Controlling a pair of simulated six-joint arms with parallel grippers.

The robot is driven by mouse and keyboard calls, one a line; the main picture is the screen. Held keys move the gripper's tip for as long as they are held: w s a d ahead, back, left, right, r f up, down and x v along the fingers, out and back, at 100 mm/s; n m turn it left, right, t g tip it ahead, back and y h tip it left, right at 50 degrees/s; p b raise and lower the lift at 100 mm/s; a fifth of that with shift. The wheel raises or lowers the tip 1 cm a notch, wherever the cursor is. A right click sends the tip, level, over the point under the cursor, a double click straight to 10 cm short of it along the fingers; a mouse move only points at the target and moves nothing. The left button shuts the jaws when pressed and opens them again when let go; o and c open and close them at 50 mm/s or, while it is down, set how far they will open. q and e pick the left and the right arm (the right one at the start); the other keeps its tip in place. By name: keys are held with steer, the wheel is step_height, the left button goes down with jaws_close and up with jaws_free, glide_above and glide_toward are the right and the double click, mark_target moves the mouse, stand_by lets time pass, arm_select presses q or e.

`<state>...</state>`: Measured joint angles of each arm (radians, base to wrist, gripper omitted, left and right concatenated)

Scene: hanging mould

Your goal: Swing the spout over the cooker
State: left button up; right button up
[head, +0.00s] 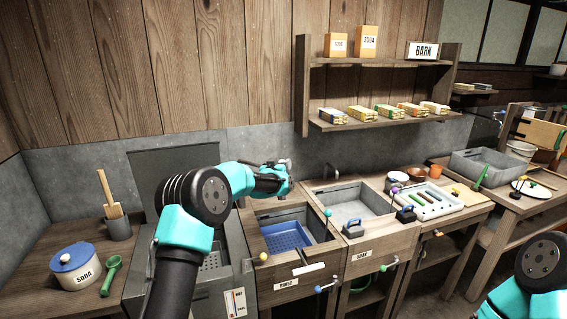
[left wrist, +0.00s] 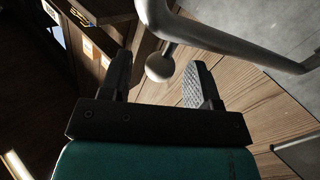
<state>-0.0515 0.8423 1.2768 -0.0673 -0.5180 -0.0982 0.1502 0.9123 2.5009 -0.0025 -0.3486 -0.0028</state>
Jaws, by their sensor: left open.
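In the left wrist view the spout (left wrist: 235,38) is a curved grey metal pipe with a small round knob (left wrist: 160,67) hanging from it. My left gripper (left wrist: 162,80) is open, with the knob showing between its two fingers; I cannot tell if either finger touches it. In the head view my left gripper (head: 283,178) is above the back of the basin with the blue tray, and it hides most of the spout there. The grey cooker (head: 235,302), with a labelled front panel, is at the left, partly hidden behind my left arm. My right gripper is out of view.
A blue perforated tray (head: 286,238) lies in the basin right of the cooker. A grey sink (head: 357,205) stands further right. A white SODA pot (head: 75,267) and green scoop (head: 111,275) are on the left counter. A wooden shelf (head: 385,120) hangs above.

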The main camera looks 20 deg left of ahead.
arm_select(q)
steer(key=shift+w+d, duration=0.2)
steer(key=shift+w, duration=1.5)
steer(key=shift+c, duration=0.2)
jaws_close()
